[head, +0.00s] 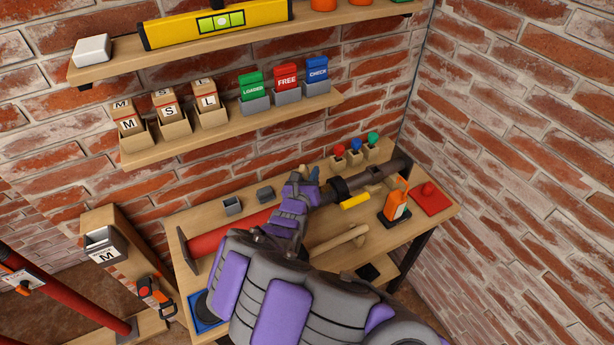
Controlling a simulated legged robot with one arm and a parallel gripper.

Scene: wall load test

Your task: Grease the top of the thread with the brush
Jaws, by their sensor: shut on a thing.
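A red tube (228,238) lies along the bench, with a dark threaded rod (392,169) running on from it to the right. A black collar (340,188) sits around the rod, with a yellow bar (355,201) beside it. My gripper (310,175) is over the bench just left of the collar, near where tube and rod meet.
A wooden mallet (340,240) lies in front of the rod. An orange device (396,203) and a red mat (432,198) are at the right. Small blocks with coloured knobs (356,151) stand behind. Shelves (225,123) overhang the back.

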